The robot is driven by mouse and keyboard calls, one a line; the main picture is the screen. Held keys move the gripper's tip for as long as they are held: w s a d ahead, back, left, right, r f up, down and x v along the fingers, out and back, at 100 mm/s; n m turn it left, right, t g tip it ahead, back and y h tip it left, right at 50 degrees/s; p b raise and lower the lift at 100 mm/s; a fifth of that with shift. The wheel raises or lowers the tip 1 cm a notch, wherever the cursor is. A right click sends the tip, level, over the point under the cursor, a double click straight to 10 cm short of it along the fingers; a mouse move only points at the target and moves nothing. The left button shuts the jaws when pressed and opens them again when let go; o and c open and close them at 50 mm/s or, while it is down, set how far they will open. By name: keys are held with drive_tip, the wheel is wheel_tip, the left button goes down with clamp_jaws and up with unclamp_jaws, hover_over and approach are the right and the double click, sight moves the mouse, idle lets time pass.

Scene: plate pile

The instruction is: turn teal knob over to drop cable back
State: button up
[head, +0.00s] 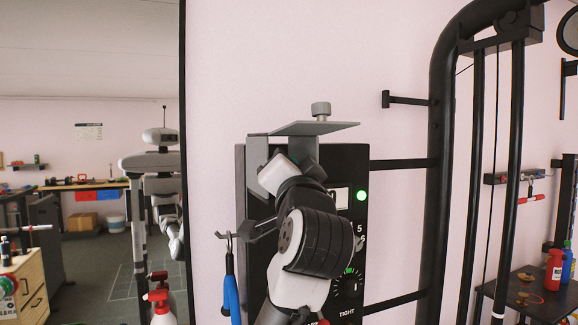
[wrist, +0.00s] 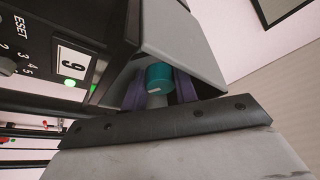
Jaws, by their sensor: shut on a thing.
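The teal knob (wrist: 160,75) shows in the wrist view, under a grey angled hood (wrist: 180,45) on the black control box. My gripper (wrist: 160,92) is shut on the knob, with one dark finger on each side of it.
The box face carries a lit green light (head: 361,195) and a dial marked TIGHT (head: 348,285). A blue-handled tool (head: 230,290) hangs from a hook at its left. Black frame posts (head: 440,150) stand to the right. A mirror at the left reflects the room.

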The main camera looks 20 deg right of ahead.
idle(0.3)
drive_tip(key=o, duration=0.7)
drive_tip(key=shift+s, duration=0.1)
drive_tip(key=b+v, duration=0.5)
drive_tip(key=v, duration=0.8)
drive_tip(key=shift+s, duration=0.3)
drive_tip(key=shift+a+f, duration=0.1)
drive_tip(key=shift+f, duration=0.05)
